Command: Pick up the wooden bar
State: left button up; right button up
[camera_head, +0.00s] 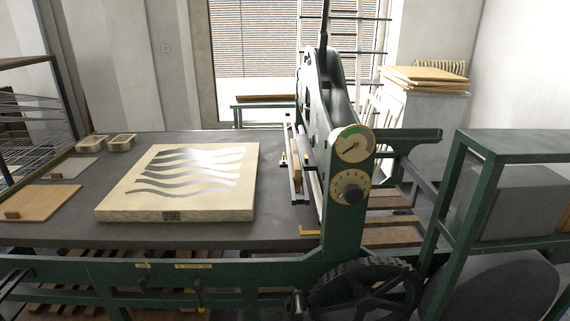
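A narrow light-brown wooden piece (296,178) stands in the slot on the left side of the green press frame (345,215). It looks like a bar seen nearly end-on, and the press hides part of it. A longer brown wooden strip (265,97) lies on a bench behind the press. I cannot tell for sure which of these is the wooden bar. Neither of my grippers is in view.
A pale stone block (120,214) with a wavy pattern, marked 206, lies on the grey press bed (270,228). Two small boxes and flat boards (45,203) lie at its left. A spoked wheel (365,290) and green frame (455,190) stand at front right.

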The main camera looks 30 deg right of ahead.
aim_at(297, 173)
jog(key=i+j+z, duration=0.15)
jog(key=i, duration=0.35)
jog(key=i+j+z, duration=0.15)
jog(key=i, duration=0.35)
